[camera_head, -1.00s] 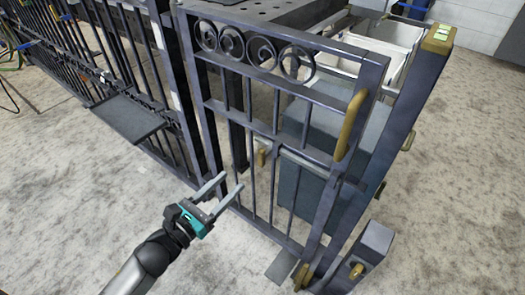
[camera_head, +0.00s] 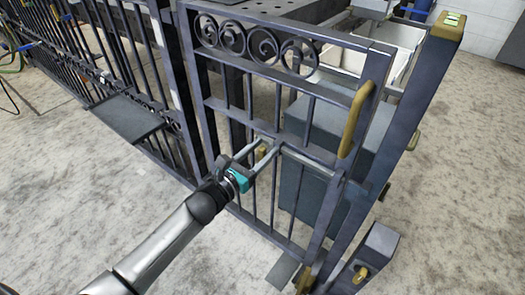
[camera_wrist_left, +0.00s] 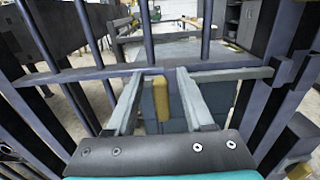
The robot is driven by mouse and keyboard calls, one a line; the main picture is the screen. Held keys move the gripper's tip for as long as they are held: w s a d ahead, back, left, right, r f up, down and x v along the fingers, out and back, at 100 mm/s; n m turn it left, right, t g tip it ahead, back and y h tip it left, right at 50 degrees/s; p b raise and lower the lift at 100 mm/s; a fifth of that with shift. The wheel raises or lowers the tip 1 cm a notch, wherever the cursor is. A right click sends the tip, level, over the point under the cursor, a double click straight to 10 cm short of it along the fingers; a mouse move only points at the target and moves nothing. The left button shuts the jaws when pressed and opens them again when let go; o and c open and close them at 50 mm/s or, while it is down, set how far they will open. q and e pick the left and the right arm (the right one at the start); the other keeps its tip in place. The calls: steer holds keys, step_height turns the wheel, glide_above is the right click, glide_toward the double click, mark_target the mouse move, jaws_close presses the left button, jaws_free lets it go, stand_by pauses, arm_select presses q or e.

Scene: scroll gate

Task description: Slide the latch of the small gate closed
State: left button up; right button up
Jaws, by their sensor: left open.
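The small gate (camera_head: 285,75) is dark metal with scrollwork at the top. Its latch is a grey sliding bar (camera_head: 308,162) along the middle rail, with a brass knob (camera_head: 261,152). The bar (camera_wrist_left: 232,74) and knob (camera_wrist_left: 161,98) also show in the left wrist view. My left gripper (camera_head: 268,146) is open at the knob. In the left wrist view its fingers (camera_wrist_left: 160,75) stand on either side of the knob, with gaps. The fingertips reach the rail; whether they touch it I cannot tell. My right gripper is not in view.
A tall post (camera_head: 400,130) with a brass cap stands right of the gate. A brass pull handle (camera_head: 356,118) is on the gate's right upright. A fence (camera_head: 120,60) with a dark shelf (camera_head: 125,118) runs left. The front floor is clear.

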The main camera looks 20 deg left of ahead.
arm_select(q)
steer(key=shift+w, duration=0.1)
jaws_close()
stand_by(0.4)
stand_by(1.0)
